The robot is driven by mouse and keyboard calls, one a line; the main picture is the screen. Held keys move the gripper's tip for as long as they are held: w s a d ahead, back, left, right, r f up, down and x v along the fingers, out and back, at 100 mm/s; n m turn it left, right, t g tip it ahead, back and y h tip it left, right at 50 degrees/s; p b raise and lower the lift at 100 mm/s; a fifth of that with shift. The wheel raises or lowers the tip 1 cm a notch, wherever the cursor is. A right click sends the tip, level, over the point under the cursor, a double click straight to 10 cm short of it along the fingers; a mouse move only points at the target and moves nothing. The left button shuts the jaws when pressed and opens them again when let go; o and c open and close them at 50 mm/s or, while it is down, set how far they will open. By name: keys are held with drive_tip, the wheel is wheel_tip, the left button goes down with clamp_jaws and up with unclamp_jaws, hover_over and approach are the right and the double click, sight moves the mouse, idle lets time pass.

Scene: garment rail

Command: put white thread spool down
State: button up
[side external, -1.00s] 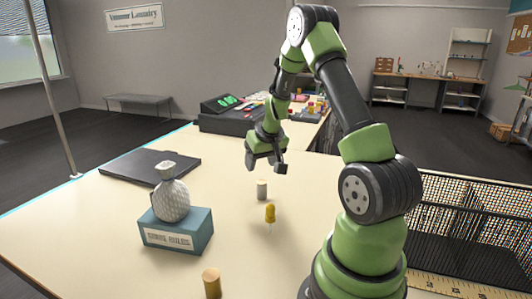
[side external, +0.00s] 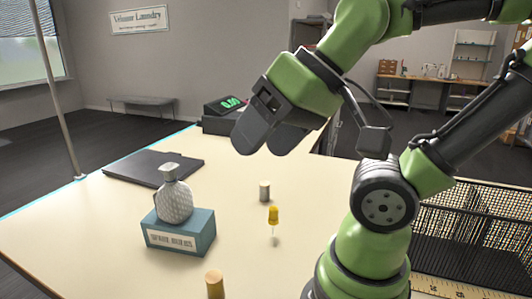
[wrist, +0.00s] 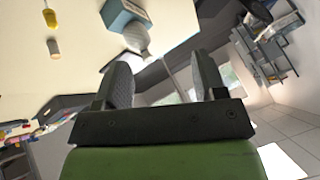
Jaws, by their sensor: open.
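The white thread spool (side external: 264,191) stands upright on the cream table, behind the yellow-topped pin-like tool (side external: 273,216). In the wrist view the spool (wrist: 54,50) shows at the upper left, well outside the fingers. My gripper (side external: 264,146) is open and empty, held high over the table and apart from the spool. In the wrist view nothing sits between its two fingers (wrist: 160,82).
A patterned bottle (side external: 174,203) stands on a teal box (side external: 178,233) to the left. A tan spool (side external: 215,285) is at the front edge. A dark flat pad (side external: 152,167) lies behind the bottle. A black mesh basket (side external: 470,225) is at right.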

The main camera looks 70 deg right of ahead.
idle(0.3)
drive_tip(key=m+g+h, duration=0.4)
drive_tip(key=m+h, duration=0.2)
drive_tip(key=m, duration=0.1)
hover_over(265, 184)
drive_tip(key=a, duration=0.6)
wheel_tip(265, 184, down, 16)
drive_tip(key=shift+m+g, duration=0.4)
drive_tip(key=shift+g, duration=0.1)
drive_tip(key=d+f, duration=0.1)
drive_tip(key=f, duration=0.2)
drive_tip(key=d+f, duration=0.2)
drive_tip(key=f, duration=0.1)
drive_tip(key=s+d+f, duration=0.1)
drive_tip(key=f, duration=0.2)
drive_tip(key=shift+d+f, duration=0.2)
drive_tip(key=shift+x, duration=2.95)
drive_tip(key=shift+w+d, duration=0.1)
drive_tip(key=shift+w, duration=0.1)
drive_tip(key=shift+r, duration=0.1)
drive_tip(key=c, duration=1)
drive_tip(key=shift+r, duration=0.1)
drive_tip(key=shift+c, duration=0.2)
